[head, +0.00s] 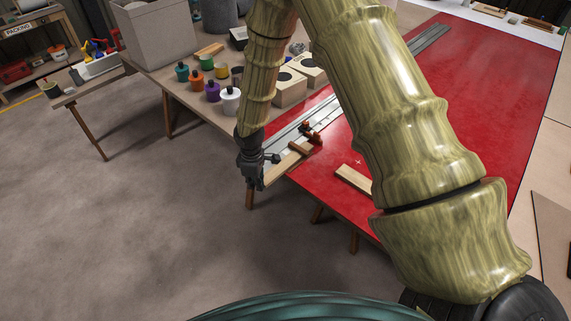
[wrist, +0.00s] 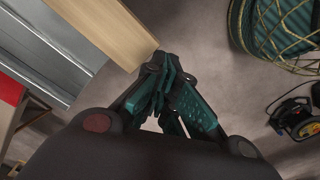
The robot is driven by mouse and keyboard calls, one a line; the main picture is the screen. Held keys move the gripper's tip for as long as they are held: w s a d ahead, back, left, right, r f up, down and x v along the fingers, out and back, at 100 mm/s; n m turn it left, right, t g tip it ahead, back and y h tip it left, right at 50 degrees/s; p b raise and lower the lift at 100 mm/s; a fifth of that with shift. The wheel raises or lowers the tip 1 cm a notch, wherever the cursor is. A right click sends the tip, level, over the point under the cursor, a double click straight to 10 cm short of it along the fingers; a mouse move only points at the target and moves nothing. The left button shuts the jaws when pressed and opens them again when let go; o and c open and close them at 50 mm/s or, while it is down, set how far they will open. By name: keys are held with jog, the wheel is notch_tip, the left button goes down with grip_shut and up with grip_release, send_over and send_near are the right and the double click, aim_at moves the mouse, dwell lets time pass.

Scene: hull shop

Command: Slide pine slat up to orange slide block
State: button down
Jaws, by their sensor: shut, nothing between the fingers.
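A pale pine slat (head: 284,167) lies by the metal rail at the near left corner of the red table. It also shows in the wrist view (wrist: 105,30), its end close to my fingertips. My gripper (head: 252,183) is shut and empty at the slat's near end, by the table edge. In the wrist view the closed fingers (wrist: 160,72) seem to meet the slat's end corner; I cannot tell if they touch. The orange slide block (head: 311,131) sits on the rail beyond the slat's far end, with a brown piece (head: 300,148) between them. The wrist view does not show the block.
Another wooden piece (head: 353,180) lies on the red table top (head: 338,152), partly behind my arm. The metal rail (head: 297,122) runs along the table's left side. A bench with paint jars (head: 230,100) stands left of it. The floor at left is clear.

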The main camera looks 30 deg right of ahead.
jog(key=shift+w+d, duration=0.25)
jog(key=shift+d, duration=0.4)
jog(key=shift+w+d, duration=0.25)
jog(key=shift+d, duration=0.4)
jog(key=shift+a+p, duration=0.1)
jog(key=shift+p, duration=0.25)
notch_tip(320, 180, up, 9)
jog(key=s+a+p, duration=0.1)
jog(key=a+p, duration=0.1)
jog(key=p, duration=0.4)
jog(key=shift+a, duration=0.3)
dwell(0.7)
dwell(0.3)
